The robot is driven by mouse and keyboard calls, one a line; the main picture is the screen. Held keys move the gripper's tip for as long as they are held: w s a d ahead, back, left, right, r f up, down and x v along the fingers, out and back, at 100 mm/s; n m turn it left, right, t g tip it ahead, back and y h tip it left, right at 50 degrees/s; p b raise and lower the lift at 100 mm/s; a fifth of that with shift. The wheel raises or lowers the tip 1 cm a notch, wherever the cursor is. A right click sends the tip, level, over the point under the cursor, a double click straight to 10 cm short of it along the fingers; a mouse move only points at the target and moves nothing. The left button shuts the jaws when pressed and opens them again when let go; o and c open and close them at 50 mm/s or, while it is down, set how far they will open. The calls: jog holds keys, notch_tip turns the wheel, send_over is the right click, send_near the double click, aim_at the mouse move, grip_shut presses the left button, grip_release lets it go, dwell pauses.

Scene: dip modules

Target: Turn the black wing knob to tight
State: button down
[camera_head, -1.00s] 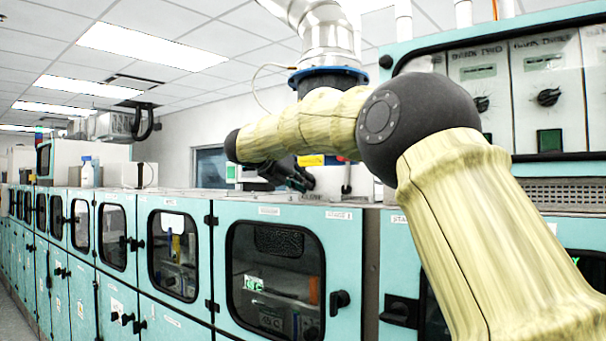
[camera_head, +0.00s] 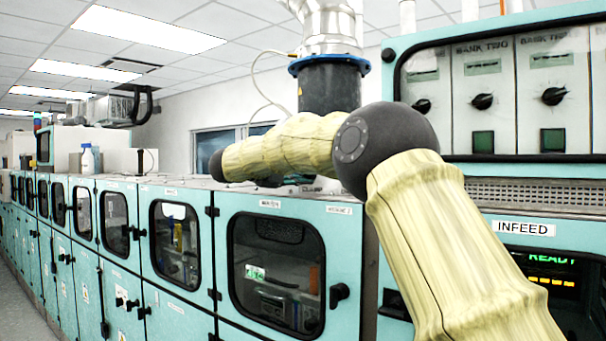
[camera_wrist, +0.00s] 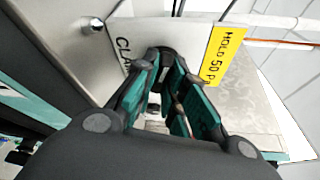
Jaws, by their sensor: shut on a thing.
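The black wing knob (camera_wrist: 161,54) shows only in part in the wrist view, at the far end of my fingers by a pale plate. My gripper (camera_wrist: 167,68) is shut on it, with a teal-padded finger on each side. The plate carries a partly hidden label starting "CLA" (camera_wrist: 124,55) and a yellow label starting "HOLD 50 P" (camera_wrist: 222,52). The knob's turn angle and any tight mark cannot be made out. In the head view my arm covers the knob and nearly all of my gripper.
A teal cabinet row with windowed doors (camera_head: 345,240) runs leftward. A dark column with a blue flange (camera_head: 328,65) rises behind my arm. A panel with rotary knobs (camera_head: 483,101) and an "INFEED" label (camera_head: 525,229) stand at right. A silver bolt (camera_wrist: 97,25) sits near the plate.

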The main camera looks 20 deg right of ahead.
jog(key=shift+r+n+h, duration=0.15)
jog(key=shift+n+h, duration=0.55)
jog(key=shift+n, duration=0.7)
jog(key=c, duration=1.5)
grip_release()
jog(key=shift+f, duration=0.2)
jog(key=v, duration=1.2)
jog(key=shift+d, duration=0.1)
